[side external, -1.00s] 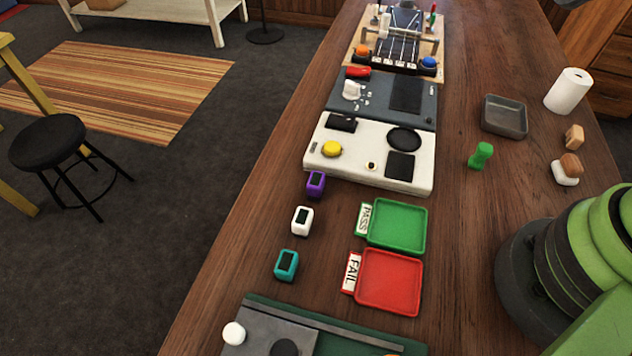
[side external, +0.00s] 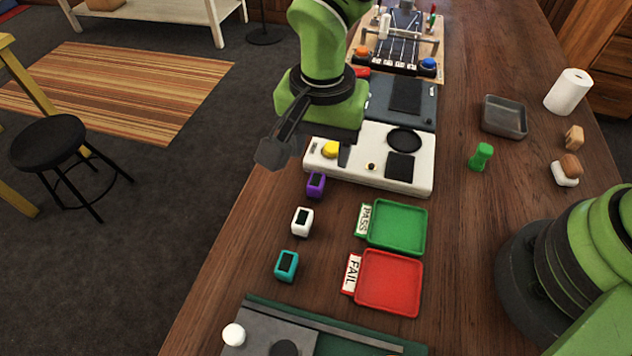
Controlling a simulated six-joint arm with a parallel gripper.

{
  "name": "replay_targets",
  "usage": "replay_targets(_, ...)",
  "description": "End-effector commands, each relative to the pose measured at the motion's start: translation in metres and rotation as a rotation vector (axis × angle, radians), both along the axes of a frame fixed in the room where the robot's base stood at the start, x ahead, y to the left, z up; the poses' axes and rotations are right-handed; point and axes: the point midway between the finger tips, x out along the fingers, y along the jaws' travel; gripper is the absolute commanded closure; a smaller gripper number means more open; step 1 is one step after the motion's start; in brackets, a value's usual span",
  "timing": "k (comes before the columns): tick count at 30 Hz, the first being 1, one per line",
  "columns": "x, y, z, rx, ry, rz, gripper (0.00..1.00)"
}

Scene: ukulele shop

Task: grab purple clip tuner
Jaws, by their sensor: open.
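The purple clip tuner (side external: 316,184) stands on the wooden table near its left edge, with a dark screen on its face. A white tuner (side external: 302,221) and a teal tuner (side external: 286,265) stand in a row nearer the camera. My gripper (side external: 308,156) is open and empty, with one dark finger to the left and the other partly seen over the white panel. It hangs above and a little behind the purple tuner in the picture, apart from it.
A white panel (side external: 420,182) with a yellow button lies just behind the purple tuner. A green PASS tray (side external: 424,230) and a red FAIL tray (side external: 418,290) lie to the right. A grey tray (side external: 504,130) and green object (side external: 481,156) stand farther right.

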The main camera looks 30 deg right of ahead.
Motion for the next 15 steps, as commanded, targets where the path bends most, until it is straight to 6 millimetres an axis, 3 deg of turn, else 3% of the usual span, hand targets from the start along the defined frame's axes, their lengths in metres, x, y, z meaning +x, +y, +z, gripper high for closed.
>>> replay_targets(15,0.005,0.005,-0.063,0.000,0.003,-0.001,0.46)
